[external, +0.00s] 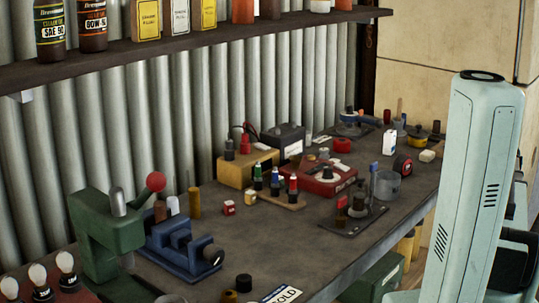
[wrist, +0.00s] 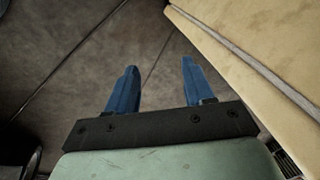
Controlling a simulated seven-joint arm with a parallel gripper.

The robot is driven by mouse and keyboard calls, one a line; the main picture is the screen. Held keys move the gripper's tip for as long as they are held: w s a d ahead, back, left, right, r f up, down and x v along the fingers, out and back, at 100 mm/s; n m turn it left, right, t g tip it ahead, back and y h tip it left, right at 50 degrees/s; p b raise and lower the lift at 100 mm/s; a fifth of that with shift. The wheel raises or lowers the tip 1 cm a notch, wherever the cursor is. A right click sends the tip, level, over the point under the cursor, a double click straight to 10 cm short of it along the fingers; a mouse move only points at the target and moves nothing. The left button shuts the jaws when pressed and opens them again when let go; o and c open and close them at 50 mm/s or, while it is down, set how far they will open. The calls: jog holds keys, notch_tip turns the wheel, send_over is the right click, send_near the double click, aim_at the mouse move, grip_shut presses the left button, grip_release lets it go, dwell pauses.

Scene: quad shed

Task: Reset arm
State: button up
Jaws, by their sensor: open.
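My gripper (wrist: 160,82) shows in the wrist view with its two blue fingers apart and nothing between them. Beyond the fingertips is a bare brown-grey surface with dark seams, and no object is close to them. In the external view my pale green arm stands upright at the right edge, in front of the bench's right end. My fingers cannot be made out in that view.
A grey workbench (external: 300,245) runs along a corrugated wall. It holds a green press (external: 105,235), a blue vise (external: 185,245), a red tool case (external: 320,178) and several small items. A shelf (external: 200,38) with bottles hangs above. Cream panels (wrist: 255,60) lie right in the wrist view.

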jog(key=s+a+f+n+g+y, duration=0.1)
jog(key=s+a+f+n, duration=0.3)
jog(key=a+f, duration=0.45)
jog(key=s+a+f+n+g, duration=0.2)
jog(key=s+a+f, duration=0.5)
jog(key=a, duration=0.2)
jog(key=s+a+f+n+g+y, duration=0.1)
jog(key=s+a+f+n, duration=0.2)
jog(key=s+a+f, duration=0.35)
jog(key=s+a+f+n+g, duration=0.1)
jog(key=s+a+f+n, duration=0.2)
jog(key=s, duration=0.6)
jog(key=s+a+f+n+g, duration=0.2)
jog(key=s+a+f+n, duration=0.1)
jog(key=s+a, duration=0.5)
jog(key=s+a+f+n+g, duration=0.1)
jog(key=s+a+f+n, duration=0.2)
jog(key=s+a, duration=0.3)
jog(key=s+n, duration=0.1)
jog(key=s, duration=0.4)
jog(key=shift+s+a+h, duration=0.15)
jog(key=shift+a+h, duration=0.1)
jog(key=shift+h, duration=0.05)
